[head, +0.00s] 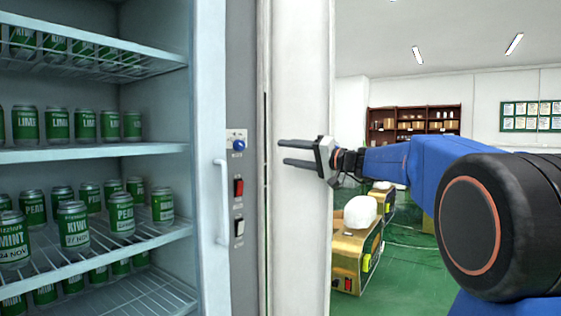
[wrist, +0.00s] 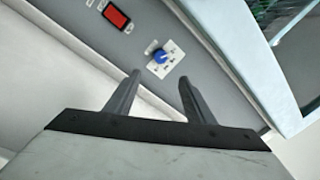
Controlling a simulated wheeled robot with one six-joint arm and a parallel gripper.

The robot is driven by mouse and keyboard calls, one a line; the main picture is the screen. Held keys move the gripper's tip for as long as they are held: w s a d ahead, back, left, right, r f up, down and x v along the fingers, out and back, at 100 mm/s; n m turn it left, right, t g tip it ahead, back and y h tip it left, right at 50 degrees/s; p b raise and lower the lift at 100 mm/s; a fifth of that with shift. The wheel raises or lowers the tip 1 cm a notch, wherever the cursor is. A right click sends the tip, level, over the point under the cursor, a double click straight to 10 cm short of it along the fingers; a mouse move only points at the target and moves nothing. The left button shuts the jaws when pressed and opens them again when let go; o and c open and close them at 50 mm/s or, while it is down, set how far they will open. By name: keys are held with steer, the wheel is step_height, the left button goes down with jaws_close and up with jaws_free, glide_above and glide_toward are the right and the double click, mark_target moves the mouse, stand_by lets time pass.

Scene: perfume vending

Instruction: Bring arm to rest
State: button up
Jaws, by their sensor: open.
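My gripper (head: 282,152) is open, with nothing between its two dark fingers. In the head view it is in front of the white side panel, just right of the grey control strip (head: 240,280). My blue arm reaches in from the right of the head view. In the wrist view my gripper (wrist: 158,82) shows its two parted fingers, pointing toward the blue knob (wrist: 161,56) on the control strip. The fingers appear apart from the knob. The knob (head: 239,145) also shows in the head view, left of the fingertips.
An open cabinet with green cans (head: 74,224) on wire shelves fills the left. Its white handle (head: 222,202) stands beside a red switch (head: 238,187). Gold boxes (head: 355,256), one topped by a white lump (head: 360,212), stand on the green floor below my arm. Brown shelves (head: 380,125) stand far back.

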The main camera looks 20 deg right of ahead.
steer(key=s+a+f+n+g+h, duration=0.1)
steer(key=s+a+f+g+h, duration=0.15)
steer(key=s+a+f, duration=0.55)
steer(key=s+a+f+n+g+h, duration=0.1)
steer(key=s+a+f+g, duration=0.3)
steer(key=s+f, duration=0.75)
steer(key=s+d+f+g+h, duration=0.1)
steer(key=s+d+f+h, duration=0.3)
steer(key=s+f, duration=0.7)
steer(key=s+d+f+n+g+h, duration=0.1)
steer(key=s+d+f+g+h, duration=0.1)
steer(key=s+f, duration=1)
steer(key=shift+s+d+f+h, duration=0.15)
steer(key=shift+s+d+h, duration=0.1)
steer(key=shift+d+h, duration=0.8)
steer(key=shift+a+g, duration=0.2)
steer(key=shift+g, duration=0.05)
